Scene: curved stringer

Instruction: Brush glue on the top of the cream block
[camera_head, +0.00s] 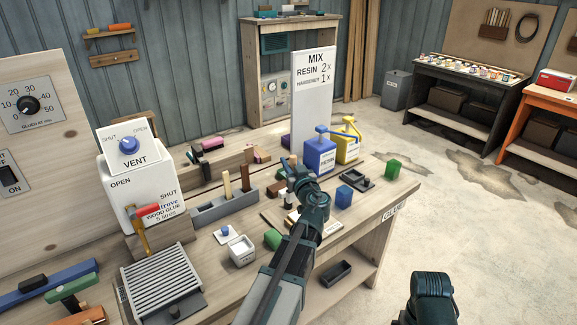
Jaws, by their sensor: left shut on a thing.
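My left gripper (296,175) reaches over the middle of the workbench (372,228). It is shut on a small tan thing, apparently a brush, mostly hidden by the gripper. A small cream block (290,218) shows just below and left of the gripper, on a flat wooden board (272,216), partly covered by my arm. I cannot tell whether the held thing touches it. A white glue container (142,185) with a vent dial stands at the left. A small open white pot (242,251) stands in front. Of my right arm, only a dark part shows at bottom right; its fingertips are not visible.
A grey holder (210,212) with upright wooden handles stands left of my gripper. Blue (319,157) and yellow (347,140) resin cans stand behind it. Green (393,169) and blue (344,196) blocks lie to the right. A ribbed grey rack (160,280) is at front left.

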